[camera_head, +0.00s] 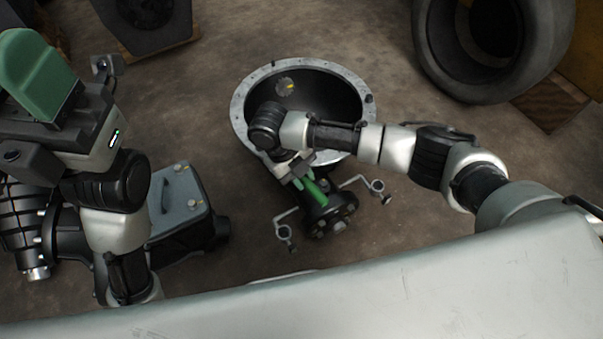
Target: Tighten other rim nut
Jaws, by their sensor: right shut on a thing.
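A grey metal housing with a wide round rim (241,101) stands open side up on the floor. Small dark bolts or nuts show on the rim; I cannot tell how tight any of them is. My right arm reaches across the housing from the right. Its gripper (304,176) points down at the near side of the housing and is shut on a green thing (316,190), perhaps a tool handle. Its jaws are small and partly hidden by the wrist. A dark round hub (330,214) with several bolts is just below the green thing.
A large black tyre (431,70) lies at the upper right on a wooden block (552,104). A grey-topped machine part (178,205) stands at the left. Bare floor lies between the housing and tyre.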

